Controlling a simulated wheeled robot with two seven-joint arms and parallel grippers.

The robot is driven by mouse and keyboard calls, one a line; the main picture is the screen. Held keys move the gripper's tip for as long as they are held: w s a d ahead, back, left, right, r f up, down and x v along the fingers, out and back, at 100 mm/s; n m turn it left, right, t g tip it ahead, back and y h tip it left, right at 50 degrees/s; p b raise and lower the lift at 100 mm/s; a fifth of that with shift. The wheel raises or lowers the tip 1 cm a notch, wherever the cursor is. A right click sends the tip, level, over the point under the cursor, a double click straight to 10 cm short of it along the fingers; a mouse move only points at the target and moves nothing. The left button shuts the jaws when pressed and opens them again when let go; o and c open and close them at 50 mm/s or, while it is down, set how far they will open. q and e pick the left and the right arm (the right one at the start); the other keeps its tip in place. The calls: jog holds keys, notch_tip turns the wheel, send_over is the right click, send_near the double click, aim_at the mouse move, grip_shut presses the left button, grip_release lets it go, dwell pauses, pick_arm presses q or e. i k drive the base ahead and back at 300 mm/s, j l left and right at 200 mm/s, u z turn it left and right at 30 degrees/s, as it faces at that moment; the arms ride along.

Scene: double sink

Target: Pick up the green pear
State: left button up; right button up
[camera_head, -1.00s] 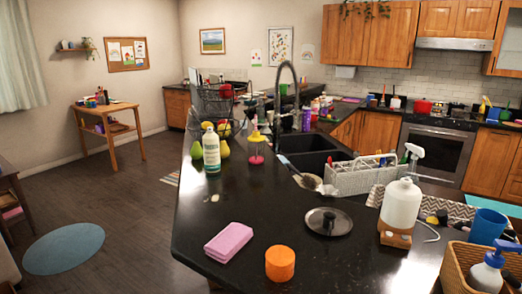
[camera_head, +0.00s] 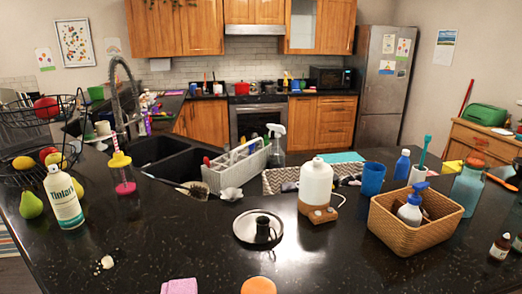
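The green pear (camera_head: 31,204) stands upright on the black counter (camera_head: 150,240) at the far left of the head view. It is just left of a white and green bottle (camera_head: 64,198) and in front of a black wire fruit basket (camera_head: 32,182). A yellow-green fruit (camera_head: 78,187) shows partly behind the bottle. Neither of my grippers is in view.
The basket holds a red apple (camera_head: 46,109) and yellow fruit. A pan lid (camera_head: 258,228), a white bottle (camera_head: 315,185) and a wicker basket (camera_head: 415,218) lie further right. Small pale bits (camera_head: 105,262) lie on the counter.

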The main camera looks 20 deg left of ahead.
aim_at(31, 207)
jog(key=k+j+z, duration=0.1)
jog(key=j, duration=0.3)
jog(key=k+j, duration=0.15)
jog(key=j, duration=0.25)
jog(key=k+j+z, duration=0.15)
jog(key=j, duration=0.2)
jog(key=k+j+z, duration=0.1)
jog(key=j, duration=0.3)
jog(key=k+j+z, duration=0.1)
jog(key=j, duration=0.25)
jog(key=k+j, duration=0.3)
jog(key=i+j+z, duration=0.05)
